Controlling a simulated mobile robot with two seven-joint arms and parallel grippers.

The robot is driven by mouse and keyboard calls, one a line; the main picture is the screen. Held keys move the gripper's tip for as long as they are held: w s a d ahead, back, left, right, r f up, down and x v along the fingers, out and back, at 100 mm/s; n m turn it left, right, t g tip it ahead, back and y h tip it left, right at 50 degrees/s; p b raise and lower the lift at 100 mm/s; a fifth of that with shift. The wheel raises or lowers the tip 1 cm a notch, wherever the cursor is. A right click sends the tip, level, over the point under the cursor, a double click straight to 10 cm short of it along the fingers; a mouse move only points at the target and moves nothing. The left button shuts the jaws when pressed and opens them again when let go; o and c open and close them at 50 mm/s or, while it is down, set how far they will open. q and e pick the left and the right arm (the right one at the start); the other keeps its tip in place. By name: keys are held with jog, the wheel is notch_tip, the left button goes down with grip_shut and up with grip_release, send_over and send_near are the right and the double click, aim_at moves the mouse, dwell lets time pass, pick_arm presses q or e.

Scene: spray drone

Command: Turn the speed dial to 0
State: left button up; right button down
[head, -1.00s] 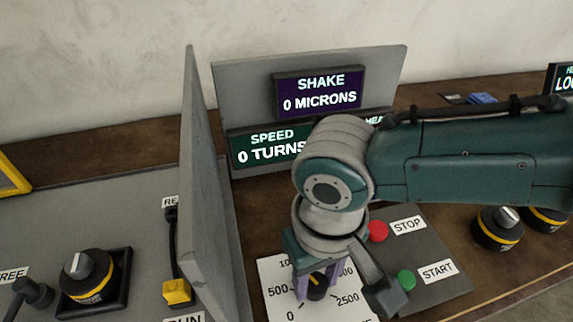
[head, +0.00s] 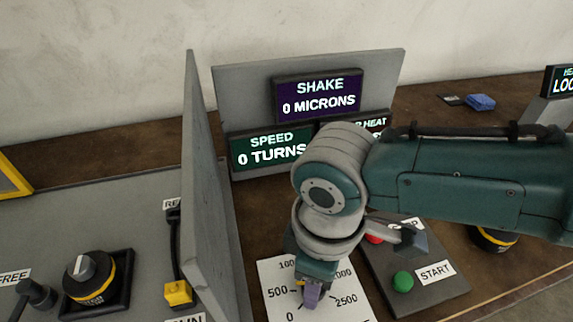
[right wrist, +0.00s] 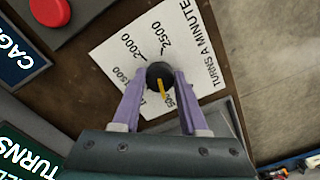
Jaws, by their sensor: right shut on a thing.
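The speed dial (right wrist: 158,72) is a small black knob with a yellow pointer, on a white scale card (right wrist: 196,84) marked up to 2500 turns a minute. My right gripper (right wrist: 162,78) is shut on the dial, a purple finger on each side. In the right wrist view the yellow pointer points toward the 500 mark. In the head view my right gripper (head: 311,292) comes down over the card (head: 345,297) and mostly hides the dial; the 0 mark shows at lower left. The speed display (head: 268,149) reads 0 turns. My left gripper is out of view.
A grey upright panel (head: 207,200) stands close to the left of the card. A green start button (head: 402,281) and a partly hidden red stop button (head: 374,239) are at the right. The shake display (head: 319,95) reads 0 microns.

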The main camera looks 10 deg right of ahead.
jog(key=n, duration=0.5)
jog(key=shift+n, duration=0.3)
jog(key=n, duration=0.4)
jog(key=shift+w+n, duration=0.1)
jog(key=shift+n, duration=0.2)
jog(key=shift+a, duration=0.1)
jog(key=shift+c, duration=2.2)
grip_release()
notch_tip(320, 180, up, 10)
jog(key=p, duration=0.2)
